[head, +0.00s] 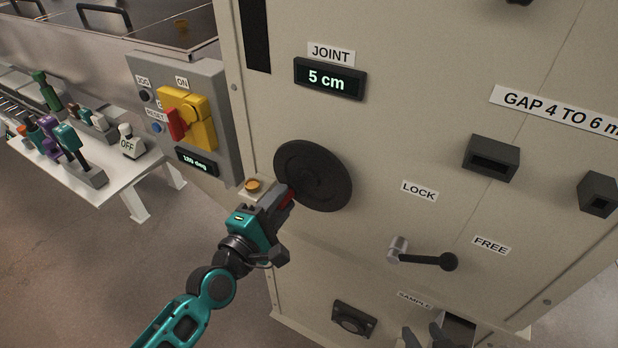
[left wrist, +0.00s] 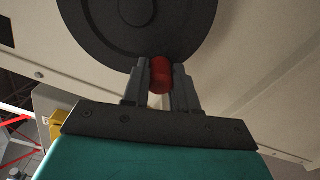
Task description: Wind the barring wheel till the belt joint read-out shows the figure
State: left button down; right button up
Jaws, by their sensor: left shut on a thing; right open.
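The barring wheel is a dark disc (head: 318,172) on the front of the beige cabinet. My left gripper (head: 287,198) is at its lower left rim, shut on a red handle. In the left wrist view the red handle (left wrist: 160,77) sits between the two fingers, below the dark wheel (left wrist: 137,25). The belt joint read-out (head: 328,80), under a JOINT label, shows 5 cm in green. My right gripper (head: 430,338) is only partly in view at the bottom edge, below the lever; it is open.
A lever with a black knob (head: 425,256) sits between LOCK and FREE labels. A grey switch box (head: 180,120) with a yellow and red switch and a 180 deg read-out stands left. A white table (head: 110,165) with several coloured items is further left.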

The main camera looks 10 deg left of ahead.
aim_at(309, 203)
pick_arm(q)
jog(key=shift+s+d+f+n, duration=0.15)
jog(key=shift+d+n, duration=0.15)
jog(key=shift+n, duration=0.3)
jog(key=n, duration=0.1)
jog(key=d+n, duration=0.1)
jog(key=f+n+b, duration=0.1)
jog(key=shift+s+d+n, duration=0.3)
jog(key=shift+d+n, duration=0.1)
jog(key=shift+s+d+n, duration=0.1)
jog(key=shift+d+n, duration=0.15)
jog(key=shift+n, duration=0.25)
jog(key=shift+s+d+n, duration=0.25)
jog(key=shift+d+n, duration=0.3)
jog(key=shift+n, duration=0.65)
